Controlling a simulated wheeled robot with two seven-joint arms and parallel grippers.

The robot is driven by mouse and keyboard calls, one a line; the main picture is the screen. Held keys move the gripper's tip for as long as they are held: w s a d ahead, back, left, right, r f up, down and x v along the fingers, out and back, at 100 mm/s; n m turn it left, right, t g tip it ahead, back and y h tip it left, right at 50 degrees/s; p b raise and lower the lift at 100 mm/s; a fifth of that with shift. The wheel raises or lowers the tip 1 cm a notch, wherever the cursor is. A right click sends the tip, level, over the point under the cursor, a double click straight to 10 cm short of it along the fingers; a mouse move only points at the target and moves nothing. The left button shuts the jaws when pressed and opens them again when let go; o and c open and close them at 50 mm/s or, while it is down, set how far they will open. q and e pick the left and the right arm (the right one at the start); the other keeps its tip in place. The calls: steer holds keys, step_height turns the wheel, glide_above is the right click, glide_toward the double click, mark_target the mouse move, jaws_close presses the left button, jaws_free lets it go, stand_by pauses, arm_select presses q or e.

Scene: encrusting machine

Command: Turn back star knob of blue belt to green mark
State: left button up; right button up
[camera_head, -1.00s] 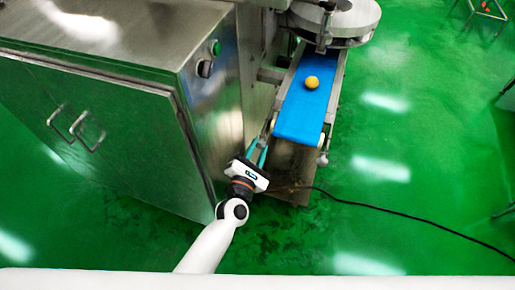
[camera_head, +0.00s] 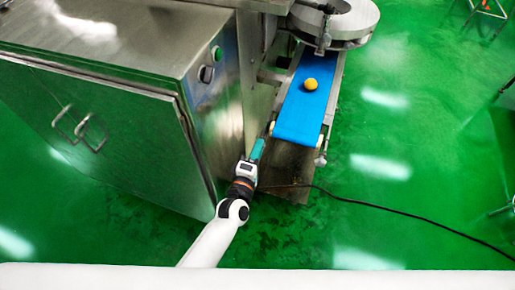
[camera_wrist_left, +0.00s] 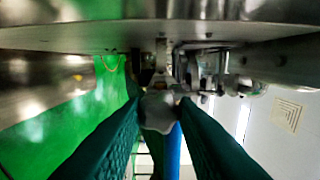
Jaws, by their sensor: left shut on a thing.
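The blue belt (camera_head: 299,117) slopes along the conveyor frame beside the machine, with a round yellow-orange ball (camera_head: 310,84) on it. My left gripper (camera_head: 258,148) is at the left side of the belt's near end, close to the machine's side. In the left wrist view, its two teal fingers close on a pale grey lobed knob (camera_wrist_left: 158,111), the star knob. The blue belt also shows as a strip (camera_wrist_left: 170,152) behind the knob in that view. The fingers hide the knob in the head view. I cannot make out the green mark. My right gripper is not in view.
The steel machine cabinet (camera_head: 115,115) stands close to the left of my arm. A round steel turntable (camera_head: 340,22) is above the belt's far end. A black cable (camera_head: 400,223) runs over the green floor on the right, which is mostly clear.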

arm_select(q)
steer(key=m+p, duration=0.2)
steer(key=m, duration=0.9)
steer(key=shift+m+p, duration=0.35)
steer(key=shift+m, duration=0.05)
steer(key=shift+f, duration=0.1)
steer(key=o, duration=1)
steer(key=shift+s, duration=0.1)
steer(key=v, duration=1.2)
steer(key=shift+b, duration=0.35)
